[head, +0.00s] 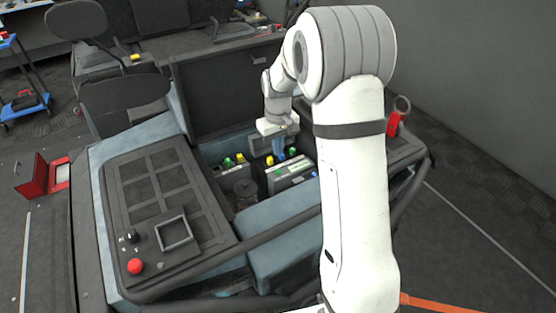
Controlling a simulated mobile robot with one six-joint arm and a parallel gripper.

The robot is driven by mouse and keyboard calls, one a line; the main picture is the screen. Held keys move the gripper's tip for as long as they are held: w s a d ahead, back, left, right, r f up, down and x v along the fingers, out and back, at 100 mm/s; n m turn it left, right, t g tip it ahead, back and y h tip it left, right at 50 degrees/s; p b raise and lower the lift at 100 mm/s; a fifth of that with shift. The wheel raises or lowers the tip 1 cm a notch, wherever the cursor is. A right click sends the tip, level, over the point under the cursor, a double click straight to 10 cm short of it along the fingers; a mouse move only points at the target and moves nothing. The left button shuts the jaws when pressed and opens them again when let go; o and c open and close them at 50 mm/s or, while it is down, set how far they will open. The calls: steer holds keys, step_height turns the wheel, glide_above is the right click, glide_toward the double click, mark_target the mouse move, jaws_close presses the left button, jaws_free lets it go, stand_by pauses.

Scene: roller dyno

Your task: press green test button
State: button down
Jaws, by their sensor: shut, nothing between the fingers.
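My gripper (278,148) reaches down from the upper right into the open compartment of a vehicle, its fingers shut and empty. It is just above a grey box (290,176) with small coloured parts on top. A small green part (279,172) is on this box, just below the fingers in the picture. Another green part (228,162) is on a dark box (232,171) to the left. I cannot tell which green part is the test button, nor whether the fingertips touch anything.
A raised black lid (225,95) stands behind the compartment. A panel with a red knob (135,266) lies at the left, and a dark bar crosses in front. My arm hides much of the right side. A red toolbox (42,177) is on the floor.

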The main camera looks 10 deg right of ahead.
mark_target(278, 172)
step_height(278, 172, down, 7)
steer(key=shift+f+p, duration=0.15)
steer(key=shift+p, duration=0.55)
steer(key=shift+f, duration=0.1)
steer(key=shift+f+b, duration=0.75)
steer(key=shift+b, duration=0.1)
steer(key=shift+s+f, duration=0.2)
steer(key=shift+s, duration=0.05)
steer(key=shift+r, duration=0.5)
step_height(278, 172, up, 14)
steer(key=shift+w+f, duration=0.2)
steer(key=shift+w, duration=0.05)
steer(key=shift+r, duration=0.1)
